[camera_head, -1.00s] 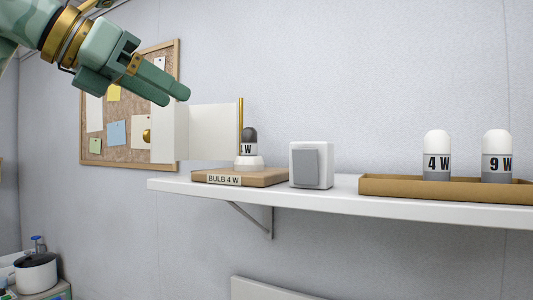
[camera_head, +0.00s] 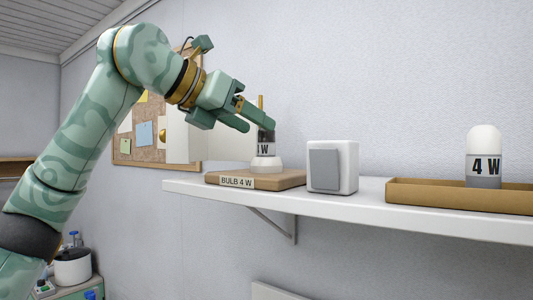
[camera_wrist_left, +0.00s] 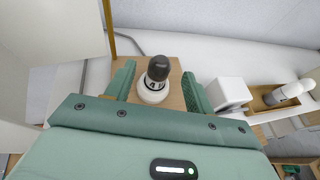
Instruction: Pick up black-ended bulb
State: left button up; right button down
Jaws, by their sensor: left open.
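The black-ended bulb (camera_head: 266,149) stands upright in a round white socket (camera_head: 265,164) on a wooden base (camera_head: 286,180) labelled "BULB 4 W". In the left wrist view its black end (camera_wrist_left: 158,67) points up at the camera, with lettering on the white band below. My left gripper (camera_head: 260,126) is open and empty, close to the bulb's upper end. A finger hides the bulb's top in the head view. In the wrist view the fingers (camera_wrist_left: 158,73) show on either side of the bulb, apart from it. My right gripper is not in view.
A white switch box (camera_head: 332,166) stands on the white shelf (camera_head: 365,205), right of the base. A brown tray (camera_head: 450,197) farther right holds white bulbs with grey ends, one marked "4 W" (camera_head: 484,155). A white panel (camera_head: 190,135) stands open at the base's left.

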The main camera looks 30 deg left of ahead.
aim_at(260, 129)
pick_arm(q)
jog(key=x, duration=0.4)
jog(key=shift+w+d+f+p, duration=0.15)
jog(key=shift+w+p, duration=0.15)
jog(key=shift+w, duration=0.05)
jog(key=shift+s, duration=0.1)
jog(key=shift+s, duration=0.1)
jog(key=c, duration=1.1)
